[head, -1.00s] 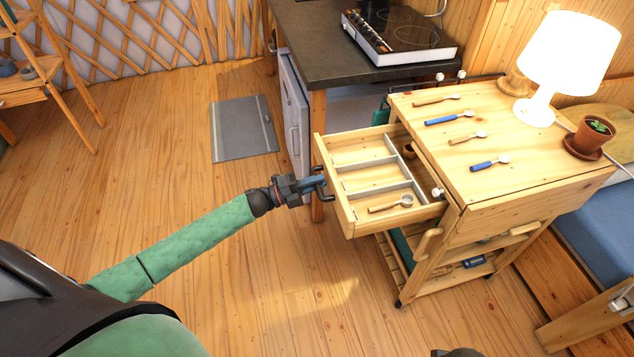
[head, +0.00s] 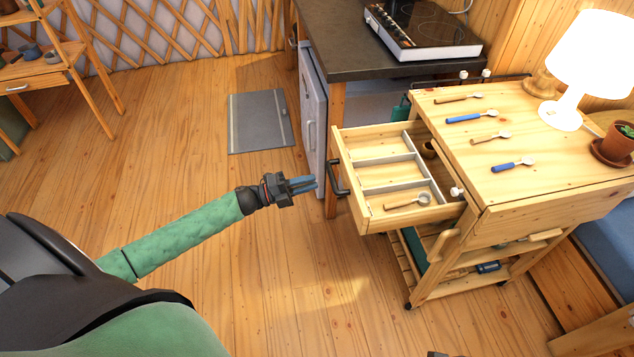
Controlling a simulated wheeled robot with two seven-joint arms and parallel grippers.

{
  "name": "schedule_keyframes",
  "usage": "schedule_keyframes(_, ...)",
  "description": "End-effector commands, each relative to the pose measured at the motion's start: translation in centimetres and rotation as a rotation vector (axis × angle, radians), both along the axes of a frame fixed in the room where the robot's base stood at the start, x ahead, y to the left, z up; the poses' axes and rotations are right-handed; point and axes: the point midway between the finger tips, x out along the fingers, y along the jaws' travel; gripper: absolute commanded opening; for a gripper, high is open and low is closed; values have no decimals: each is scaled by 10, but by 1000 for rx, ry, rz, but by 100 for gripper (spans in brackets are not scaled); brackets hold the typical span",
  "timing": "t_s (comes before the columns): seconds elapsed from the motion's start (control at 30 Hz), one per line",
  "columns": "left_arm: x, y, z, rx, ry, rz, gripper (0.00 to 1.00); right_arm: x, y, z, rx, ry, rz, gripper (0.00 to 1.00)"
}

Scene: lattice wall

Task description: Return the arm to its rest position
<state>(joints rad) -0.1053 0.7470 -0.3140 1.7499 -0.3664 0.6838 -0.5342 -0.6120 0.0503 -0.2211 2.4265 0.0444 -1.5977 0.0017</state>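My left gripper (head: 302,185) is at the end of the green-sleeved arm that comes in from the left. Its two blue fingers point right, show a small gap and hold nothing. It is in the air to the left of the dark drawer handle (head: 339,178), apart from it. The wooden drawer (head: 398,217) of the cart is pulled out. A wooden-handled spoon (head: 408,202) lies in its front compartment. The fingers of my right gripper do not show; only a small dark piece shows at the bottom edge.
The cart top (head: 520,190) bears several spoons, a lit lamp (head: 590,55) and a potted plant (head: 617,147). A counter (head: 345,60) with a hob (head: 425,32) stands behind. A grey mat (head: 260,122) lies on the floor. The floor around my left arm is clear.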

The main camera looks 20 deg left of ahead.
Motion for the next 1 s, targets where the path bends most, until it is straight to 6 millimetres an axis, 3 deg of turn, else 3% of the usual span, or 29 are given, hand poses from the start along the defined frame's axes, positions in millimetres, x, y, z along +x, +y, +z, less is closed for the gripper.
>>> schedule_keyframes(0.67, -2, 3, -1, -10, 14, -3, 23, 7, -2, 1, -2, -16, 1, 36)
schedule_keyframes(0.87, 18, 17, -14, -10, 129, 112, 23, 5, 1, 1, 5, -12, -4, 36)
schedule_keyframes(1.0, 40, 39, -31, -14, 259, 275, 23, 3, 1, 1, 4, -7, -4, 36)
